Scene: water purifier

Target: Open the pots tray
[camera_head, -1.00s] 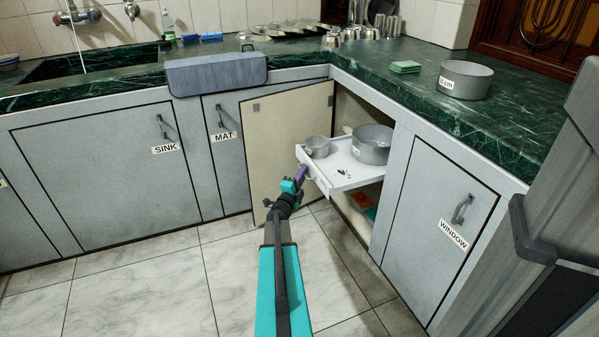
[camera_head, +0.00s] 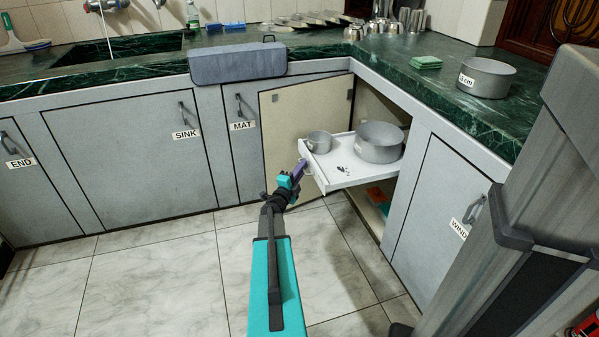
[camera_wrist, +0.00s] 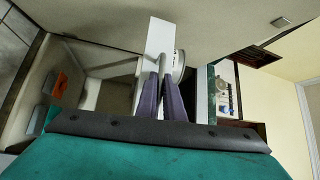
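The white pots tray (camera_head: 345,178) is pulled out of the open corner cabinet. A small grey pot (camera_head: 319,142) and a larger grey pot (camera_head: 379,146) stand on it, with small dark marks on the bare part. My gripper (camera_head: 302,168) is at the tray's front left edge, its purple fingers closed around the tray's handle. In the wrist view the fingers (camera_wrist: 162,78) are close together with a narrow pale bar, seemingly the handle, between them; the exact contact is partly hidden.
The cabinet door (camera_head: 292,125) stands open left of the tray. A lower shelf holds an orange item (camera_head: 376,196). The green counter (camera_head: 440,98) overhangs above. A grey appliance (camera_head: 500,200) stands close on the right. The tiled floor (camera_head: 180,280) at left is clear.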

